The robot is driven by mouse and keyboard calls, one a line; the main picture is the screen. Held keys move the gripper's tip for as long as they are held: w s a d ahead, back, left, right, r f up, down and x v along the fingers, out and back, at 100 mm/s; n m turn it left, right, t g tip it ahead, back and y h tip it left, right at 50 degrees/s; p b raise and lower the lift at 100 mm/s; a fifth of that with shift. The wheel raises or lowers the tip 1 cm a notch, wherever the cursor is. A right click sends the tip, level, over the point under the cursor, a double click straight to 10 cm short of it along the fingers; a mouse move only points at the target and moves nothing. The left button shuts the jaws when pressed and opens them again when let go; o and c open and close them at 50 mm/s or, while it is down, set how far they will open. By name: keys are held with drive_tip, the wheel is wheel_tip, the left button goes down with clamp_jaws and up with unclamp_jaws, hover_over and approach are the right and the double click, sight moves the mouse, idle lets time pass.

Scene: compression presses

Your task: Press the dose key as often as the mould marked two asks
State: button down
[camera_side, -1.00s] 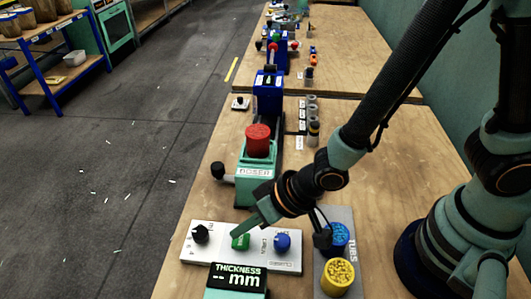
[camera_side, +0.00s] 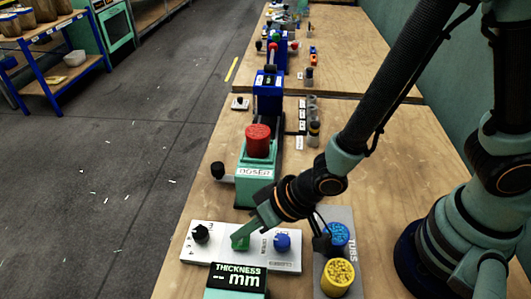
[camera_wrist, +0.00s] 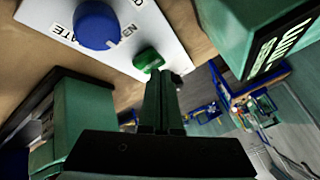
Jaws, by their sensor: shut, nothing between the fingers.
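My gripper (camera_side: 246,231) is shut and empty, its tip over the green key (camera_side: 239,244) on the white control panel (camera_side: 218,259). In the wrist view the closed fingers (camera_wrist: 160,76) point at the green key (camera_wrist: 147,60), and their tips lie right by it. I cannot tell whether they touch it or whether it is pressed down. The teal doser (camera_side: 253,187) with a red cap (camera_side: 257,140) stands behind the panel. Small grey cylinders with label cards (camera_side: 313,128) stand at the right of the doser; their markings are too small to read.
A black knob (camera_side: 201,233) and a blue gate knob (camera_side: 282,242) flank the key. A thickness display (camera_side: 238,278) in front reads "-- mm". Tubs of blue (camera_side: 338,234) and yellow (camera_side: 338,272) pellets stand to the right. A blue press (camera_side: 268,95) stands farther back.

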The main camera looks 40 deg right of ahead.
sight(244, 241)
drive_tip(key=shift+f, duration=0.5)
idle(0.8)
drive_tip(key=shift+r, duration=0.95)
drive_tip(key=shift+r, duration=2.5)
drive_tip(key=shift+r, duration=0.1)
idle(0.7)
wheel_tip(244, 241, up, 4)
drive_tip(key=shift+w+d+f, duration=0.1)
drive_tip(key=shift+f, duration=0.1)
